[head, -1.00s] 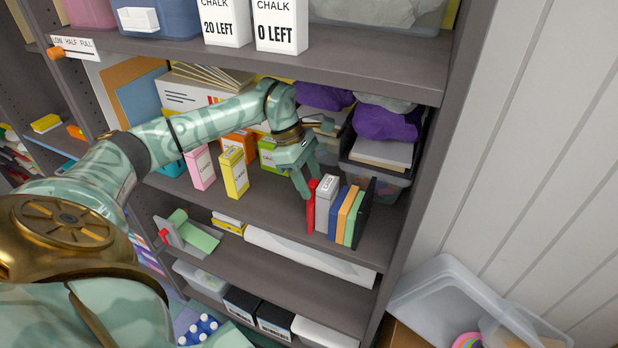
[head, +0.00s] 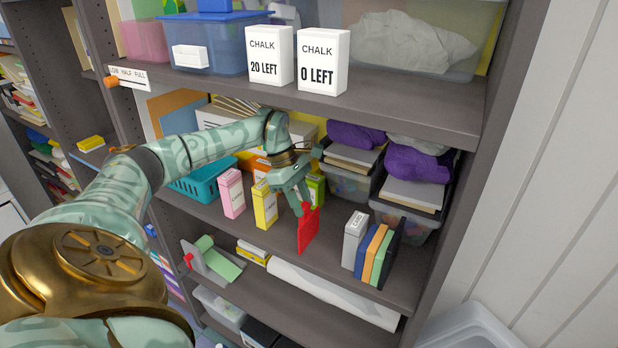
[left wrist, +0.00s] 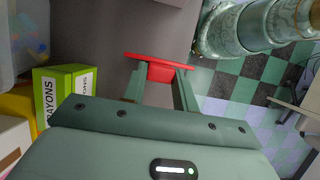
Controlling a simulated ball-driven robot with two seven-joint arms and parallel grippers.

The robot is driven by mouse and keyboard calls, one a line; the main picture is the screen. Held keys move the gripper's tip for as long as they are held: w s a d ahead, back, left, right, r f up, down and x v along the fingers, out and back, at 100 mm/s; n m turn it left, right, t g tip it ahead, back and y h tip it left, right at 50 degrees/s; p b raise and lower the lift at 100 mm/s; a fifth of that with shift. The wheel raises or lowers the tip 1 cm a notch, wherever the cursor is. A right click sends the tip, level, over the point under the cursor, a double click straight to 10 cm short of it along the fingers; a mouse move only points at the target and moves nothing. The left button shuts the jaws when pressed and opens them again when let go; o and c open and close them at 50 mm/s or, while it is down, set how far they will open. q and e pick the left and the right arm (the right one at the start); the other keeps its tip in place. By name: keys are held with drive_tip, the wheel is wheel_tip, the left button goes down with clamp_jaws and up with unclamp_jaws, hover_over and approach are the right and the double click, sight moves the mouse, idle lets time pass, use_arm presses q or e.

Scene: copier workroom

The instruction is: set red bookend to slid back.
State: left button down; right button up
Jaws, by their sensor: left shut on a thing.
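The red bookend (head: 308,234) is a thin upright plate at the middle shelf, left of the grey card box (head: 354,241) with a clear gap between them. My left gripper (head: 302,210) is shut on the red bookend's upper part. In the left wrist view the red bookend (left wrist: 158,67) lies between the two fingertips (left wrist: 160,78). I cannot tell whether its bottom edge touches the shelf. My right gripper is not in view.
Blue, orange, green and black upright items (head: 376,252) stand right of the card box. Yellow (head: 265,205) and pink (head: 231,193) boxes stand left of my gripper. A green crayons box (left wrist: 62,88) is close in the left wrist view. The upper shelf (head: 400,108) hangs above.

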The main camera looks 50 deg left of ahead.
use_arm(q)
drive_tip(key=c, duration=1.1)
unclamp_jaws()
